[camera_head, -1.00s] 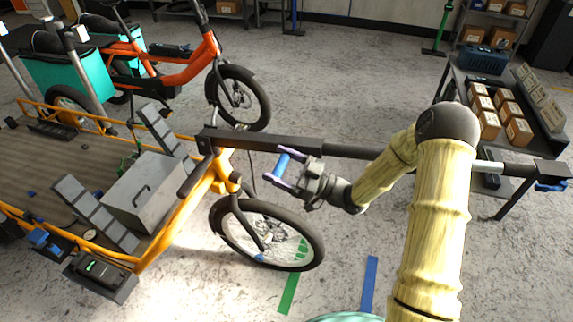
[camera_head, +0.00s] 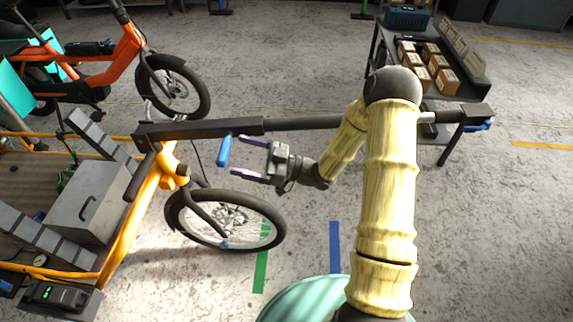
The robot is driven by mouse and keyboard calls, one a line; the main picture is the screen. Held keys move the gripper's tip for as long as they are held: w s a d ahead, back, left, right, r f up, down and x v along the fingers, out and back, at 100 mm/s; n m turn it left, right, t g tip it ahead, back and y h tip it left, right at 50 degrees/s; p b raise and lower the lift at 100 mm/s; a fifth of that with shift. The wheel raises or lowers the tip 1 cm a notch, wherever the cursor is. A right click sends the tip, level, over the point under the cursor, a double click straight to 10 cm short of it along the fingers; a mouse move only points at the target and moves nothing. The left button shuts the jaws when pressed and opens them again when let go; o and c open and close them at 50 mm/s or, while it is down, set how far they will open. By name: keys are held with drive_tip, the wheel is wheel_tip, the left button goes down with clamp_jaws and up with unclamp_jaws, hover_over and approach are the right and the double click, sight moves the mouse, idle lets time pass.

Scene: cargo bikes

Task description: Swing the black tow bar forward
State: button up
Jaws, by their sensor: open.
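The black tow bar (camera_head: 300,123) runs almost level across the picture, from the front of the yellow cargo bike (camera_head: 128,225) to an end piece with a blue part (camera_head: 478,125) at the right. A blue grip (camera_head: 224,151) hangs below the bar, near its bike end. My gripper (camera_head: 238,158) is open and points left at the grip. Its fingertips are just to the right of the grip, one higher and one lower, with nothing visible between them. My forearm covers part of the bar.
An orange bike (camera_head: 95,68) stands at the upper left. A dark table (camera_head: 385,58) with several cardboard boxes stands behind the bar's right end. The grey floor (camera_head: 480,240) is clear at the lower right.

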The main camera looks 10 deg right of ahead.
drive_tip(key=v, duration=1.2)
drive_tip(key=shift+s+d, duration=0.1)
drive_tip(key=shift+s, duration=0.1)
